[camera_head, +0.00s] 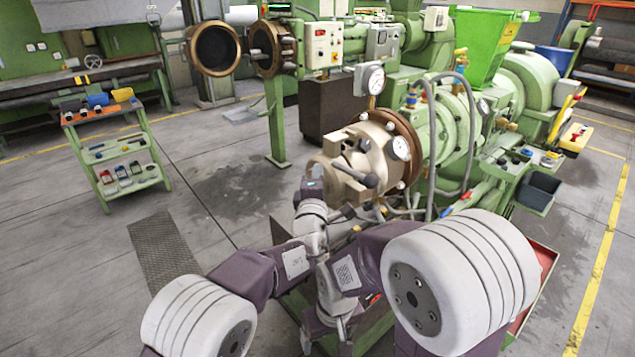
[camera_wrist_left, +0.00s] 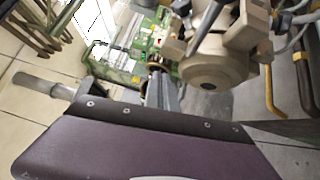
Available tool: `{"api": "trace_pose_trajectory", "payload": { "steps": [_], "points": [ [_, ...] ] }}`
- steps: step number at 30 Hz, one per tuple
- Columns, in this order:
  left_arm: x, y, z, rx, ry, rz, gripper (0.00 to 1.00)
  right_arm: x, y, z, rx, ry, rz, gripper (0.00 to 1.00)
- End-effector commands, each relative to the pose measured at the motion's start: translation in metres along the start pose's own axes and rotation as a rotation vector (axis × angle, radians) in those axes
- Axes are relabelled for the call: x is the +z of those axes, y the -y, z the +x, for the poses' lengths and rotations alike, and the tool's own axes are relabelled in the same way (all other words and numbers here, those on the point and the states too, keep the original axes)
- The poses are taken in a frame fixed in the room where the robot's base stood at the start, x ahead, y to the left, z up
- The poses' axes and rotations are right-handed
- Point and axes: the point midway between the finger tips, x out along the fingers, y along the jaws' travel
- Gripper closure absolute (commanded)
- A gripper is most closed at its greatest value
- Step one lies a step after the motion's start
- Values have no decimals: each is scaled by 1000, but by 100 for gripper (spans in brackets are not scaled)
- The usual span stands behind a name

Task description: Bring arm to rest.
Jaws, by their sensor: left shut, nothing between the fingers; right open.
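My left gripper (camera_head: 312,188) is raised in front of the bronze-coloured extruder head (camera_head: 345,160). In the head view it overlaps the lower left edge of the head; I cannot tell whether they touch. It is shut with nothing held. In the left wrist view the shut grey fingers (camera_wrist_left: 165,92) point away from the camera, and the extruder head (camera_wrist_left: 218,62) is to their right. My right gripper (camera_head: 326,332) is low, near the bottom edge of the head view, pointing down. It is open and empty, and partly hard to make out.
The green extruder (camera_head: 440,125) with gauges and hoses fills the centre right. A red-edged tray (camera_head: 535,262) shows behind my right arm. A green tool cart (camera_head: 120,150) stands at left. The floor between the cart and the extruder is open, with a dark grate (camera_head: 165,250).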

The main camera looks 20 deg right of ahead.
Motion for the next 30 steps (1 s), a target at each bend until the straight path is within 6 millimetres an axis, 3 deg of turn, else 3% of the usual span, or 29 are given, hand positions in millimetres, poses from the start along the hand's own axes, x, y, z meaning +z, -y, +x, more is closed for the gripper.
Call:
{"api": "trace_pose_trajectory", "payload": {
  "steps": [11, 14, 17, 20, 21, 23, 24, 27, 30],
  "points": [
    [0, -1, -9, 0, 0, 0, 100, 0, 0, 3, 0, 0, 0, 19],
    [-10, -2, -7, 1, -16, 1, 100, 0, 0, 3, 0, 0, 0, 19],
    [-56, -26, 1, 37, -84, -4, 100, 0, 0, 2, 0, 0, 0, 19],
    [-136, -68, -1, 87, -205, -12, 100, 0, 0, 2, 0, 0, 0, 19],
    [-172, -76, -8, 87, -273, -36, 100, 0, 0, 3, 0, 0, 0, 19],
    [-226, -81, -25, 75, -387, -92, 100, 0, 0, 3, 0, 0, 0, 19],
    [-261, -80, -40, 64, -469, -146, 100, 0, 0, 3, 0, 0, 0, 19],
    [-340, -67, -90, 46, -684, -358, 100, 0, 0, 3, 0, 0, 0, 19],
    [-403, -42, -157, 69, -918, -653, 100, 0, 0, 3, 0, 0, 0, 19]
  ]
}}
